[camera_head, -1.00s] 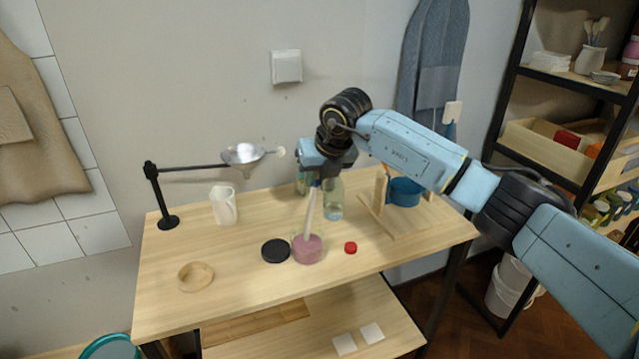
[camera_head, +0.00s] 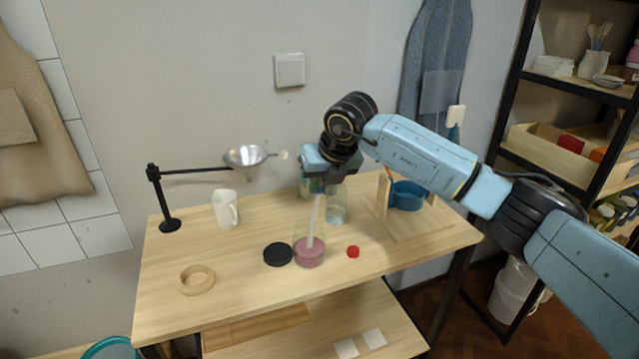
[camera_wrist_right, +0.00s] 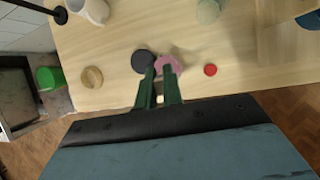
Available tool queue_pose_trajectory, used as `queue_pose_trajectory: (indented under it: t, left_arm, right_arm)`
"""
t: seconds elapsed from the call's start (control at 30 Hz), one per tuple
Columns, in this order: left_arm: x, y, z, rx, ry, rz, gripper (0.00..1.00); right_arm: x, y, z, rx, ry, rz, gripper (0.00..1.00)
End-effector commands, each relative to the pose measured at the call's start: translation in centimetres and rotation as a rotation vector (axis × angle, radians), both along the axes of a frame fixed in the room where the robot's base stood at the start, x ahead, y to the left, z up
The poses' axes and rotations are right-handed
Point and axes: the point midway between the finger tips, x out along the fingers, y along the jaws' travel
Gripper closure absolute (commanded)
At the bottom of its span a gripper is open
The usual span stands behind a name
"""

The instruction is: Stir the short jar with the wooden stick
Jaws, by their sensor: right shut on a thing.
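The short jar (camera_head: 309,256) is clear, with pink contents, and stands near the front middle of the table. The pale wooden stick (camera_head: 315,217) stands nearly upright with its lower end inside the jar. My right gripper (camera_head: 317,184) is shut on the top of the stick, above the jar. In the right wrist view, its fingers (camera_wrist_right: 159,76) point down toward the pink jar (camera_wrist_right: 171,64); the stick is mostly hidden there. A black lid (camera_head: 278,254) lies just left of the jar. My left gripper is out of view.
A small red cap (camera_head: 353,252) lies right of the jar. Behind stand glass jars (camera_head: 337,210), a white mug (camera_head: 225,208) and a funnel on a black stand (camera_head: 168,225). A wooden rack with a blue pot (camera_head: 407,196) stands right.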

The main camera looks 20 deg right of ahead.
Motion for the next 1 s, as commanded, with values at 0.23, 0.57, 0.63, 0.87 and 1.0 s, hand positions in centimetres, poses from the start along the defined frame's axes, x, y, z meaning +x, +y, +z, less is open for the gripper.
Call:
queue_pose_trajectory:
  t: [0.23, 0.57, 0.63, 0.87, 1.0]
  left_arm:
    - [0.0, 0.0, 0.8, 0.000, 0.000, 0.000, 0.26]
    - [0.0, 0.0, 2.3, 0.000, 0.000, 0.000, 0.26]
    - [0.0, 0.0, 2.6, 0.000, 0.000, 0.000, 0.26]
    - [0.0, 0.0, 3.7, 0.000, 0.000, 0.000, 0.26]
    - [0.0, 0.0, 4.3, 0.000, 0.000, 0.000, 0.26]
  right_arm:
    - [-0.1, -0.1, 1.2, 0.000, -0.001, 0.000, 1.00]
    - [-0.2, -0.5, 3.9, 0.001, -0.002, 0.000, 1.00]
    - [-0.2, -0.5, 4.5, 0.001, -0.002, 0.000, 1.00]
    - [-0.4, -0.8, 6.3, 0.000, -0.001, 0.000, 1.00]
    - [-0.4, -1.0, 7.4, 0.000, -0.001, 0.000, 1.00]
